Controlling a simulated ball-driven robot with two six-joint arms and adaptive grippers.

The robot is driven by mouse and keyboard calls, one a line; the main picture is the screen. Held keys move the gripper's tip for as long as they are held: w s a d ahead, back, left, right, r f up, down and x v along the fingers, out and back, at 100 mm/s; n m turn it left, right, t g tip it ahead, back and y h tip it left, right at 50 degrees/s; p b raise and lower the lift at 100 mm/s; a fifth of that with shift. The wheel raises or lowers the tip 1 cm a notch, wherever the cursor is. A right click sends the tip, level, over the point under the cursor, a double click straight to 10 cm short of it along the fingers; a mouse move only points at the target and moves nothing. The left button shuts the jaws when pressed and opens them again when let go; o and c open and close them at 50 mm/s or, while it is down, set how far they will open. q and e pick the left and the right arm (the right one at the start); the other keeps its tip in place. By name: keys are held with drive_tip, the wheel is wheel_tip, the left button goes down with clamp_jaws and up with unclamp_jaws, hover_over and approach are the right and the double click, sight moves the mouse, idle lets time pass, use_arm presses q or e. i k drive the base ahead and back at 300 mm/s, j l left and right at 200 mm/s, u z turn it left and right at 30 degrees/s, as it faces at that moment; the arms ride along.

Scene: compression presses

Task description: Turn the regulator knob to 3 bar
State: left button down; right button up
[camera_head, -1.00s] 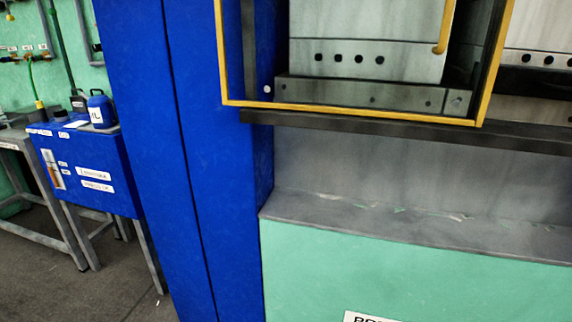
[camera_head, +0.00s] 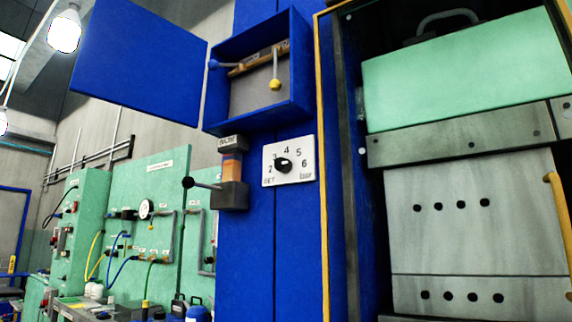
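The regulator knob (camera_head: 284,166) is small and black. It sits in the middle of a white dial plate (camera_head: 305,145) on the blue press column. The plate carries the numbers 2 to 6 in an arc and the word "bar" at the lower right. The knob partly covers the area around the 3. Its pointer is too small to read surely. Neither of my grippers is in view, and nothing touches the knob.
Left of the dial, a lever unit (camera_head: 232,195) with a black ball handle sticks out. Above is an open blue cabinet (camera_head: 300,60) with levers; its door (camera_head: 140,62) swings left. The yellow-framed press opening (camera_head: 324,160) lies to the right.

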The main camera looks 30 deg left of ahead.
sight(282, 164)
drive_tip(key=j+z, duration=0.15)
drive_tip(key=j, duration=0.7)
drive_tip(key=j+z, duration=0.2)
drive_tip(key=j, duration=0.65)
drive_tip(key=k+j+z, duration=0.15)
drive_tip(key=j, duration=0.7)
